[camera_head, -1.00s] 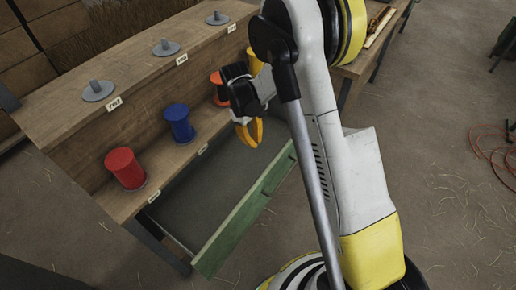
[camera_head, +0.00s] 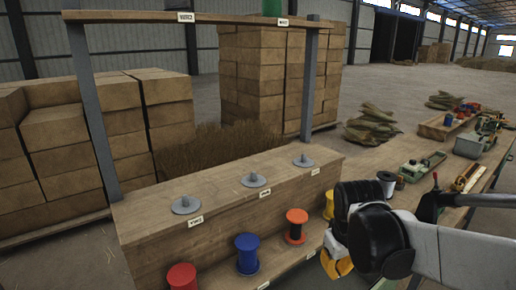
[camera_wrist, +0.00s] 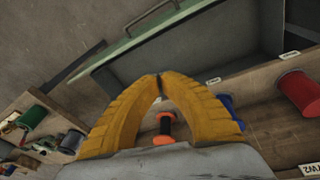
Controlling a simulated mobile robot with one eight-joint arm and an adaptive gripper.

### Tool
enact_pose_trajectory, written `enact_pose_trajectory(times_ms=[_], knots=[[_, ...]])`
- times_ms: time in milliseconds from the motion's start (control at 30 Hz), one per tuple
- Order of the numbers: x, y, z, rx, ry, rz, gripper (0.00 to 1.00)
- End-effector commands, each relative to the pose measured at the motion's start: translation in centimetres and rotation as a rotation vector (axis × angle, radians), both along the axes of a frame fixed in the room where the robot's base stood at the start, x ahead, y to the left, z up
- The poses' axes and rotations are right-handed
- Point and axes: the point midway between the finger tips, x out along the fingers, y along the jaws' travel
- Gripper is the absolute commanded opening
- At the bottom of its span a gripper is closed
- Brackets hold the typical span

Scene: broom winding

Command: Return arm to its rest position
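My arm's yellow gripper (camera_head: 337,262) hangs at the lower right in the head view, in front of the spool shelf. In the wrist view its two yellow fingers (camera_wrist: 158,78) curve inward and their tips meet, with nothing held between them. The orange spool (camera_wrist: 163,130) shows beyond the gap behind the tips, apart from the fingers. Part of the gripper is hidden by my black wrist in the head view.
A wooden stepped bench carries red (camera_head: 182,277), blue (camera_head: 247,253) and orange (camera_head: 296,226) spools below grey spindles (camera_head: 253,180). A cluttered workbench (camera_head: 418,190) extends to the right. A green-edged tray (camera_wrist: 130,45) shows in the wrist view. Stacked boxes (camera_head: 265,75) stand behind.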

Motion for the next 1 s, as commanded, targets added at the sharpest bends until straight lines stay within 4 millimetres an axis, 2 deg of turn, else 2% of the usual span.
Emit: enact_pose_trajectory(times_ms=[33, 200, 300, 433, 633, 1000], knots=[[-1.6, -0.1, 1.0, 0.013, -0.038, -0.027, 0.0], [-5.9, 0.0, 3.5, 0.071, -0.186, -0.124, 0.0], [-8.2, 0.0, 4.1, 0.108, -0.265, -0.178, 0.0], [-10.3, 0.1, 4.2, 0.15, -0.346, -0.234, 0.0], [-11.7, 0.1, 4.1, 0.183, -0.405, -0.276, 0.0], [-11.7, 0.1, 4.1, 0.186, -0.411, -0.279, 0.0]])
